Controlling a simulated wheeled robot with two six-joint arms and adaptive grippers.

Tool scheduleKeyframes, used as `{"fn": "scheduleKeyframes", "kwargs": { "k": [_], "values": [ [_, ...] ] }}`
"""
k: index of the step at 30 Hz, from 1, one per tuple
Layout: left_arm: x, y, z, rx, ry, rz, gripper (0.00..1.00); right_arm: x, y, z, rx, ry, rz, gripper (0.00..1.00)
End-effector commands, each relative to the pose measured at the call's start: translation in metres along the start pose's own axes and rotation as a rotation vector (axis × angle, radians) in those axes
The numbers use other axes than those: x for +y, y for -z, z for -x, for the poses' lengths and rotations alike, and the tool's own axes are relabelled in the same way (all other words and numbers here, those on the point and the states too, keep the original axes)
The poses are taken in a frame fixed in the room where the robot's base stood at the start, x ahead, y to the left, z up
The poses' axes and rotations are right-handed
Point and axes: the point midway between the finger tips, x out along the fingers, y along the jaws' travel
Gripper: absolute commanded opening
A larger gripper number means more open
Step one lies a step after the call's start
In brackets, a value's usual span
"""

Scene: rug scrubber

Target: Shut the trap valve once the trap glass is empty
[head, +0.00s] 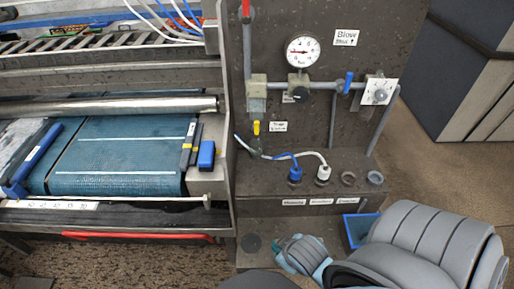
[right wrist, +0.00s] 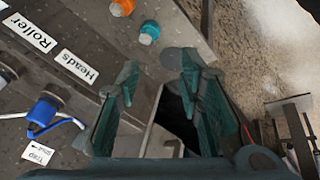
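The trap valve's yellow handle (head: 256,128) stands upright on the steel panel, beside the small trap label (head: 279,126). A small dark fitting (head: 256,146) sits below it, where hoses meet. I cannot make out the trap glass or its level. The trap label (right wrist: 38,153) also shows at the lower left of the right wrist view; the yellow handle does not. My right gripper (head: 302,256) is below and in front of the panel's ledge, right of the handle. In the right wrist view my right gripper (right wrist: 162,88) is open, with nothing seen between its teal fingers. My left gripper is out of view.
A pressure gauge (head: 302,51) and a blue-handled valve (head: 348,82) sit on the pipe. A blue plug (head: 295,173) and a white plug (head: 323,173) stand on the ledge. A blue bin (head: 360,229) is by my right arm. The roller machine (head: 110,160) fills the left.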

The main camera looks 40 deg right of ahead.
Motion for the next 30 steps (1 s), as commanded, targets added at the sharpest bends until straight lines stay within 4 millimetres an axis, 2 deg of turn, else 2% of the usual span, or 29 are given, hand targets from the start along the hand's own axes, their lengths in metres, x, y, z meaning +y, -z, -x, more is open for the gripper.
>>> {"fn": "scheduleKeyframes", "kwargs": {
  "k": [1,3,6,9,12,15,18,23,30],
  "values": [
    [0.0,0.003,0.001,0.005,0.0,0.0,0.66,0.025,0.017,0.014,0.047,-0.102,0.107,0.33],
    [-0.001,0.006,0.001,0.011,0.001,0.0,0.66,0.067,0.041,0.021,0.084,-0.296,0.324,0.33],
    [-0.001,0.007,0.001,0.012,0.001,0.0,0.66,0.117,0.076,0.031,0.078,-0.581,0.675,0.33],
    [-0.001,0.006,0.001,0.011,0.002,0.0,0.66,0.15,0.116,0.045,-0.001,-0.864,1.072,0.33],
    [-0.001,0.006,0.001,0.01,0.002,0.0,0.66,0.163,0.154,0.056,-0.141,-1.113,1.48,0.33],
    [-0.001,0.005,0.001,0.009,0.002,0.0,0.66,0.159,0.186,0.061,-0.307,-1.302,1.844,0.33],
    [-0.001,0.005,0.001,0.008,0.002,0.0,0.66,0.151,0.205,0.059,-0.434,-1.411,2.082,0.33],
    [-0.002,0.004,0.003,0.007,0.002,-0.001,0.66,0.16,0.226,0.052,-0.472,-1.442,2.143,0.33],
    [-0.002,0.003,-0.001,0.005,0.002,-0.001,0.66,0.199,0.277,0.025,-0.473,-1.439,2.136,0.33]
  ]
}}
